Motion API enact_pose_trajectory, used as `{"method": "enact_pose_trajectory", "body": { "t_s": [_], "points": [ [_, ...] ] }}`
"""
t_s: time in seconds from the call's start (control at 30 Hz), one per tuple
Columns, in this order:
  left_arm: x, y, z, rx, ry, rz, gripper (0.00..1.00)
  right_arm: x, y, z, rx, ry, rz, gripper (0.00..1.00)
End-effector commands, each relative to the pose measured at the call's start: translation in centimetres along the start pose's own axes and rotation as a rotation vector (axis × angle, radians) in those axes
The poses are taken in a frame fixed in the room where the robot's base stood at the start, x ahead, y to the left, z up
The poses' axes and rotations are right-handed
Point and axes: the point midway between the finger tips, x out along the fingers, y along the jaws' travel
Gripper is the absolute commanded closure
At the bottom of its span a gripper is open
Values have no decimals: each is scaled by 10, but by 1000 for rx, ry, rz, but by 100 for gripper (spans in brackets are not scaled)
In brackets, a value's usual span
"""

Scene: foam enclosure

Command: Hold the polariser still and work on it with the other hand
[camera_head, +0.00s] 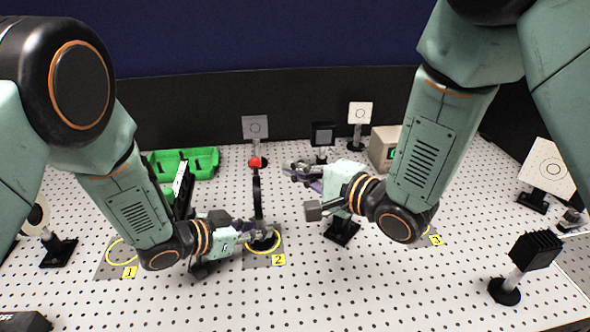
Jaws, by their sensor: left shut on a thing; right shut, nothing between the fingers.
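The polariser (257,196) appears to be the thin dark upright part, seen nearly edge-on, standing at the yellow ring marked 2 (278,260). My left gripper (262,235) comes in from the left, low down, and is shut on the polariser near its base. The exact grip point is partly hidden by the fingers. My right gripper (289,169) is shut and empty, to the right of the polariser's upper part and apart from it in the picture.
The table is a white perforated board (330,290). A green bin (203,162) stands at the back left. Several mounted targets stand at the back, and a black finned block (535,250) stands at the right. The front middle is clear.

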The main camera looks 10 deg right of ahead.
Motion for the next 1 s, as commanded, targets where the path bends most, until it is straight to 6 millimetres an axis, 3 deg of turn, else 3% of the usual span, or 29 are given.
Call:
{"method": "enact_pose_trajectory", "body": {
  "t_s": [0.2, 0.4, 0.6, 1.0],
  "points": [
    [0, 0, 0, 0, 1, 0, 100, 41, 1, 0, -4, -2, 2, 100],
    [0, 0, 0, 0, 0, 0, 100, 65, 1, 0, -2, -1, 2, 100],
    [0, 0, 0, 0, 0, 0, 100, 74, 1, 0, -1, 1, 2, 100],
    [0, 0, 0, 0, 0, 1, 100, 74, 1, 0, -4, 1, -2, 100]
  ]
}}
